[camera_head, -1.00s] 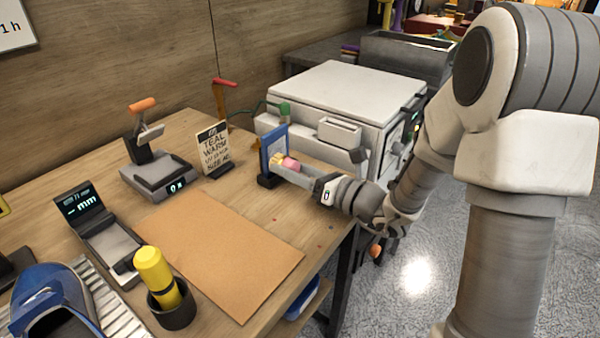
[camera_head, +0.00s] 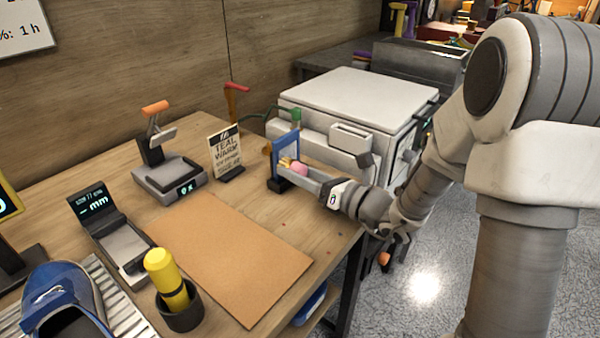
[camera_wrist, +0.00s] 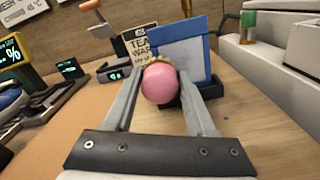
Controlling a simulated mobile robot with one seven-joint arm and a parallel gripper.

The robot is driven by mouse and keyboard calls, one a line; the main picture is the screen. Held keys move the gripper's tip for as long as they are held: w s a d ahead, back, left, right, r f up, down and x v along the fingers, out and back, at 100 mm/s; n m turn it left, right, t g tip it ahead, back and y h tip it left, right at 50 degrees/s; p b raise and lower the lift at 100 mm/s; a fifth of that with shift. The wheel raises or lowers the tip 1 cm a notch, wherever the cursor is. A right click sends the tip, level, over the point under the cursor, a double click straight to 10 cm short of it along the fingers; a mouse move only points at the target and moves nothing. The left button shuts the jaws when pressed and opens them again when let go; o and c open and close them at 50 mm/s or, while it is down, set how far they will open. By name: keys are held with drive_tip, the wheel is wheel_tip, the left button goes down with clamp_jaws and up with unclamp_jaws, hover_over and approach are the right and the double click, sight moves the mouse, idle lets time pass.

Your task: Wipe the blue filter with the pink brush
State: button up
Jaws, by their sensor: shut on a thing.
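The blue filter (camera_head: 286,149) is a blue-framed panel with a pale face. It stands upright in a dark holder (camera_head: 279,183) near the right edge of the table. In the wrist view the filter (camera_wrist: 183,30) is straight ahead, just beyond the fingers. My gripper (camera_head: 289,170) is shut on the pink brush (camera_head: 300,170), whose round pink end (camera_wrist: 160,83) faces the wrist camera. The brush's yellowish bristles (camera_head: 286,162) point at the filter's face and are very close to it. I cannot tell whether they touch, as the pink end partly hides them.
A brown mat (camera_head: 230,260) lies clear in front. A yellow-handled tool in a dark cup (camera_head: 180,310), a blue shoe (camera_head: 60,295) and gauges stand left.

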drive_tip(key=shift+w+a, duration=0.4)
drive_tip(key=shift+a, duration=0.1)
drive_tip(key=shift+w+d+p, duration=0.4)
drive_tip(key=shift+w+d, duration=0.8)
drive_tip(key=shift+w, duration=0.15)
drive_tip(key=shift+w+d+r+p, duration=0.1)
drive_tip(key=shift+w+d+p, duration=0.15)
drive_tip(key=shift+w+d, duration=0.35)
drive_tip(key=shift+w+d+p, duration=0.2)
drive_tip(key=shift+w+d, duration=0.1)
drive_tip(key=shift+w, duration=0.5)
drive_tip(key=shift+s+a, duration=0.7)
drive_tip(key=shift+s, duration=0.25)
drive_tip(key=shift+s+a, duration=0.65)
drive_tip(key=shift+s, duration=0.25)
drive_tip(key=shift+s+a, duration=0.7)
drive_tip(key=shift+s, duration=0.25)
drive_tip(key=shift+p+v, duration=0.45)
drive_tip(key=shift+v, duration=2.6)
